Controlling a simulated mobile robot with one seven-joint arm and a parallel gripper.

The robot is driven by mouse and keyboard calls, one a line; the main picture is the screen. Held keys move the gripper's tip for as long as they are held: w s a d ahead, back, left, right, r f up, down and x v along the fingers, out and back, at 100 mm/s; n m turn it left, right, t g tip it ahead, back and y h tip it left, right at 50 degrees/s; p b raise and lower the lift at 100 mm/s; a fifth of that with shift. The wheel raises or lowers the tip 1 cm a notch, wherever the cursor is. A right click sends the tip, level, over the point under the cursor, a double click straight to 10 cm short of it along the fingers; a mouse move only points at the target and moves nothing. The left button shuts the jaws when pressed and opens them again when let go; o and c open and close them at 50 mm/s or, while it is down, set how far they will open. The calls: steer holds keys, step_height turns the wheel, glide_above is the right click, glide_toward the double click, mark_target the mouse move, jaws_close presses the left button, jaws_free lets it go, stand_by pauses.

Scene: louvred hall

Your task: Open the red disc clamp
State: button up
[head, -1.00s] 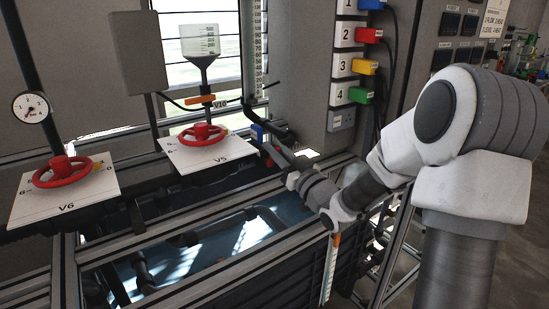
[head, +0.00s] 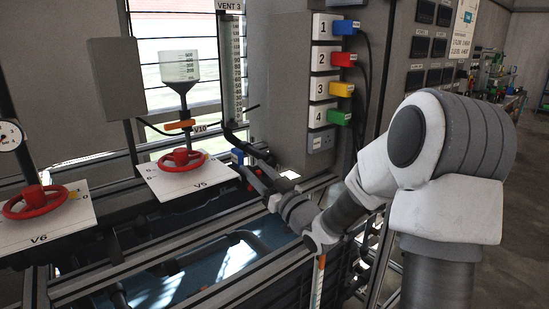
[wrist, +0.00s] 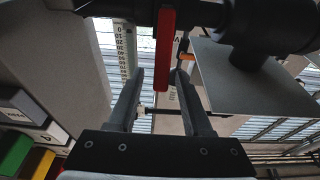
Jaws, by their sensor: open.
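A narrow red bar (wrist: 165,50) stands upright in the wrist view, ahead of my fingers and between their tips. It looks like the clamp's handle, but I cannot make out a disc. Its top is close to a dark round pipe body (wrist: 240,22). My gripper (wrist: 159,76) is open, with one finger on each side of the bar's line and nothing held. Whether the bar is between the fingers in depth or beyond them, I cannot tell. In the head view my gripper (head: 243,163) is right of the V5 plate; the clamp cannot be picked out there.
Red handwheels V5 (head: 182,160) and V6 (head: 35,203) sit on white plates (head: 160,182). A funnel vessel (head: 180,68) with an orange handle (head: 180,125) stands behind. A numbered panel with coloured plugs (head: 343,88) is to the right. A metal-framed tank (head: 215,265) lies below.

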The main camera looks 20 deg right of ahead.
step_height(320, 180, up, 4)
steer(key=shift+f+p, duration=0.15)
steer(key=shift+p, duration=0.45)
steer(key=s+d+r+p, duration=0.2)
steer(key=s+d+r, duration=0.4)
steer(key=d, duration=0.4)
steer(key=shift+s+r+p, duration=0.15)
steer(key=shift+r+p, duration=0.25)
steer(key=shift+r, duration=0.05)
